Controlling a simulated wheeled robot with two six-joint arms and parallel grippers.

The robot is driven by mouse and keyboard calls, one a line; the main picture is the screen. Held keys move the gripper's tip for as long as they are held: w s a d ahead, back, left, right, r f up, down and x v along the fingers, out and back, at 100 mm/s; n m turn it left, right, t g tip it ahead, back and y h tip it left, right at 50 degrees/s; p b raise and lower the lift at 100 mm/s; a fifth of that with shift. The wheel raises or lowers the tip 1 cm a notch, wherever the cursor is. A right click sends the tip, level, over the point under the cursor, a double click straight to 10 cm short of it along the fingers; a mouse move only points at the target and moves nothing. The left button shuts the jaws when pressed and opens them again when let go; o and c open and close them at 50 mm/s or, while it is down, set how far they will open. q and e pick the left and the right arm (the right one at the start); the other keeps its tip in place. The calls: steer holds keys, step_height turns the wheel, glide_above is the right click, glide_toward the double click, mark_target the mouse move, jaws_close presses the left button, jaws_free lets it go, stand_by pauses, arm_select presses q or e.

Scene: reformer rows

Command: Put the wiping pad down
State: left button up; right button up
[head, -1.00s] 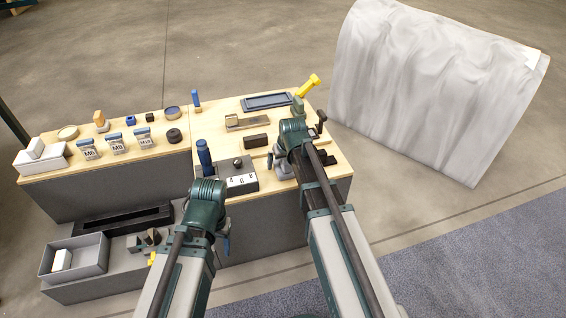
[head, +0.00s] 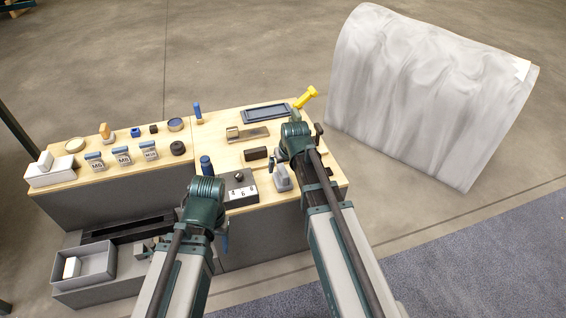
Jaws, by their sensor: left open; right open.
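I cannot tell for sure which item is the wiping pad. A small pale grey block (head: 282,180) stands at the worktop's front right, beside my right gripper. My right gripper (head: 279,157) is over the right part of the wooden worktop (head: 226,161), mostly hidden by its own wrist, open. My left gripper (head: 224,240) is in front of the worktop's front edge, largely hidden behind its wrist, open. I see nothing held in either.
A dark tray (head: 266,113), a yellow-handled tool (head: 305,97) and a numbered block (head: 241,195) are on the worktop. Labelled bins (head: 122,157) stand left. A grey open box (head: 84,266) is low at front left. A large draped shape (head: 430,95) stands right.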

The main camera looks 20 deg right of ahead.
steer(key=p+v, duration=0.2)
steer(key=v, duration=0.2)
steer(key=shift+p, duration=0.35)
arm_select(q)
step_height(320, 180, up, 4)
steer(key=shift+f, duration=0.15)
arm_select(e)
steer(key=s+a+n+g, duration=0.1)
steer(key=s+a+g, duration=0.1)
steer(key=s+a, duration=0.4)
steer(key=s+a+f+n+g+h, duration=0.1)
steer(key=s+a, duration=0.6)
steer(key=s, duration=0.7)
steer(key=shift+s+a+f+n+g+h, duration=0.2)
steer(key=shift+s+f+n+g+h, duration=0.1)
steer(key=shift+n+g, duration=0.5)
steer(key=shift+r, duration=0.1)
arm_select(q)
step_height(320, 180, up, 30)
steer(key=p, duration=2.9)
steer(key=shift+f, duration=0.2)
arm_select(e)
step_height(320, 180, up, 30)
steer(key=shift+f, duration=0.25)
arm_select(q)
steer(key=shift+d, duration=0.15)
